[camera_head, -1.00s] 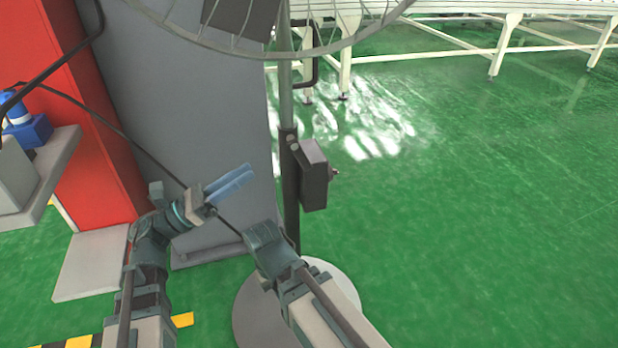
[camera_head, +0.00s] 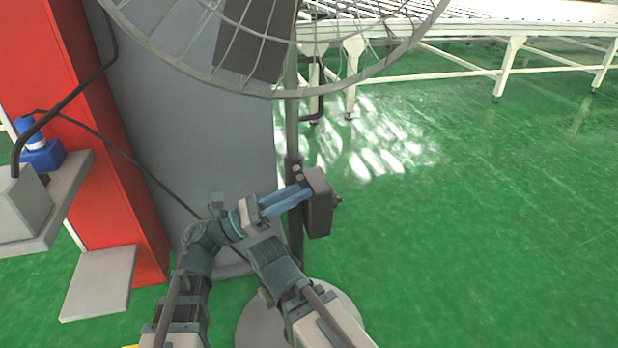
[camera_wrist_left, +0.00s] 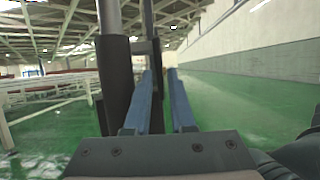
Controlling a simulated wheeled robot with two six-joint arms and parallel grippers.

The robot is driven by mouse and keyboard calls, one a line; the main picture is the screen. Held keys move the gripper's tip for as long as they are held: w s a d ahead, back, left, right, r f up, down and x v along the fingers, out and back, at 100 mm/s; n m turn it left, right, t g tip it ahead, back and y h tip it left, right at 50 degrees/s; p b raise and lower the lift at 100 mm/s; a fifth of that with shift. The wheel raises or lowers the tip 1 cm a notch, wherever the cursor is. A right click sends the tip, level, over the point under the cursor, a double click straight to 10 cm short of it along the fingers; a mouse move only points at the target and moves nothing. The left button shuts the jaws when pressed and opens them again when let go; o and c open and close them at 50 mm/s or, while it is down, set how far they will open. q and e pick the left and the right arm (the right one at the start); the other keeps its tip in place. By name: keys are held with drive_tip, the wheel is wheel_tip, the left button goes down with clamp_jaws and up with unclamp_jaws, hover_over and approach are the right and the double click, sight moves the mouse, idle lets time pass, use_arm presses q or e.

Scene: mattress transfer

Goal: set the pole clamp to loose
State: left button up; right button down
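A grey pole (camera_head: 291,125) of a large fan carries a dark sleeve (camera_head: 293,168) with small round knobs, which looks like the pole clamp. A dark grey box (camera_head: 320,207) with a knob on its right side is mounted beside it. My left gripper (camera_head: 285,201) has its blue fingers pointing right, just below the sleeve and close to the box in the head view. In the left wrist view its fingers (camera_wrist_left: 160,100) are apart with nothing held; the dark sleeve (camera_wrist_left: 115,75) stands left of them. Contact is not clear. My right arm reaches up from the bottom; its gripper does not show.
The fan's wire cage (camera_head: 270,85) hangs above, and its round base (camera_head: 265,325) is below. A red cabinet (camera_head: 85,130) and grey panel (camera_head: 190,110) stand left. A white conveyor frame (camera_head: 510,60) is at the back. Green floor on the right is clear.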

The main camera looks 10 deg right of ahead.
sight(309, 200)
use_arm(q)
drive_tip(key=shift+p+x, duration=0.35)
drive_tip(key=shift+x, duration=1.15)
clamp_jaws()
idle(0.4)
